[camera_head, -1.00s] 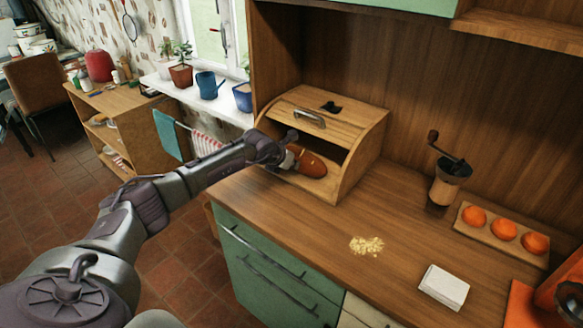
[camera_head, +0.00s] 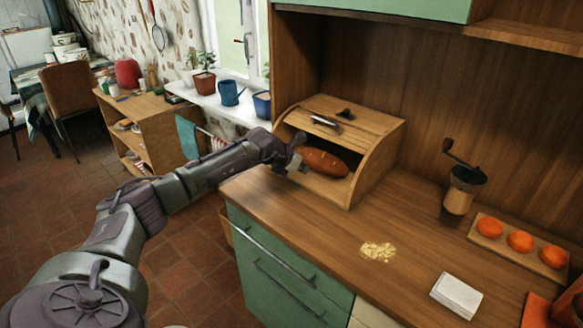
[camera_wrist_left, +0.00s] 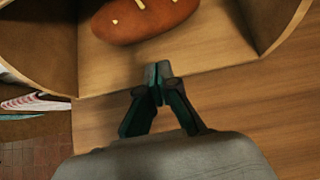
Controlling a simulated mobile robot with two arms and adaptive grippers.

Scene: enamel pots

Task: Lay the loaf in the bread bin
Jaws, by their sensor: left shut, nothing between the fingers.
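The brown loaf (camera_head: 325,163) lies inside the wooden bread bin (camera_head: 372,160), whose lid is rolled up and open. In the left wrist view the loaf (camera_wrist_left: 140,18) rests on the bin's floor (camera_wrist_left: 100,64), behind the front edge. My left gripper (camera_head: 300,164) is at the bin's front opening, by the left end of the loaf. In the wrist view its fingertips (camera_wrist_left: 158,72) are together, empty and apart from the loaf, over the bin's front edge. My right gripper is not in view.
A coffee grinder (camera_head: 461,190) and a board with oranges (camera_head: 519,240) stand to the right.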

